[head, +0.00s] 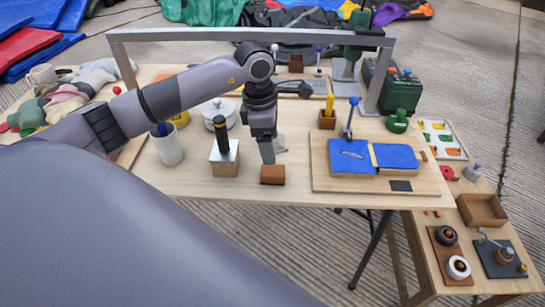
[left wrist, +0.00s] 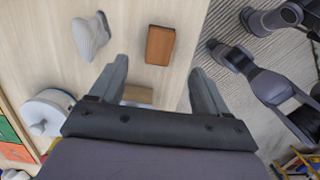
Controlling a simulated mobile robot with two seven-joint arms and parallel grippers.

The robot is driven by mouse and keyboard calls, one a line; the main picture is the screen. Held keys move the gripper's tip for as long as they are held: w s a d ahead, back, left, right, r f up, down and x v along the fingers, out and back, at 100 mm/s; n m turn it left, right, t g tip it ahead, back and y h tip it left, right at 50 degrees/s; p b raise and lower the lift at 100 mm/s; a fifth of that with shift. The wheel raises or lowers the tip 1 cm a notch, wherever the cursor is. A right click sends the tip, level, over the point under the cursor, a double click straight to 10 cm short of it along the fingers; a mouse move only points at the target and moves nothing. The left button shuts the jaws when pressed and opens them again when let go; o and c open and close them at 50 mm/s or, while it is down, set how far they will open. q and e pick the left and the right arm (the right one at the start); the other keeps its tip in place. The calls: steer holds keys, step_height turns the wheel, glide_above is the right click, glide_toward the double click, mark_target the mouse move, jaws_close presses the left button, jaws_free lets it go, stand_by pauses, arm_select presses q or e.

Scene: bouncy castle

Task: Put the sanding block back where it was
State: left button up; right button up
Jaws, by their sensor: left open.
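A small reddish-brown block (head: 272,174), which looks like the sanding block, lies flat near the front edge of the table. My left gripper (head: 267,158) points down just behind and above it. In the left wrist view the brown block (left wrist: 160,45) lies ahead of the fingertips, roughly centred between them and apart from both. The left gripper (left wrist: 158,68) is open and empty. I cannot tell its exact height above the block.
A wooden block with a black handle (head: 224,158) stands left of the gripper, and a grey piece (head: 279,144) lies behind it. A white cup (head: 168,146) is further left. A board with blue pieces (head: 325,184) lies right. A metal frame (head: 230,34) spans the table's back.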

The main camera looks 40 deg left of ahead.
arm_select(q)
steer(key=s+d+r+n+t+h, duration=0.25)
steer(key=d+n+h, duration=0.45)
steer(key=d, duration=0.5)
steer(key=s+d+r+n+t+h, duration=0.15)
steer(key=s+d+n+h, duration=0.3)
steer(key=d+h, duration=0.65)
steer(key=w+a+f+n+t+y, duration=0.1)
steer(key=a+f+n+t+y, duration=0.4)
steer(key=n, duration=0.6)
steer(key=a+f+n+t+y, duration=0.25)
steer(key=n+t+y, duration=0.4)
steer(key=n, duration=0.45)
steer(key=s+a+f+n+g+y, duration=0.2)
steer(key=s+f+n+g, duration=0.1)
steer(key=s+f+n, duration=0.3)
steer(key=s+a+f+n+g+y, duration=0.3)
steer(key=s+f+n, duration=0.3)
steer(key=f, duration=0.4)
steer(key=shift+a+f+y, duration=0.15)
steer(key=shift+a+y, duration=0.05)
steer(key=shift+y, duration=0.15)
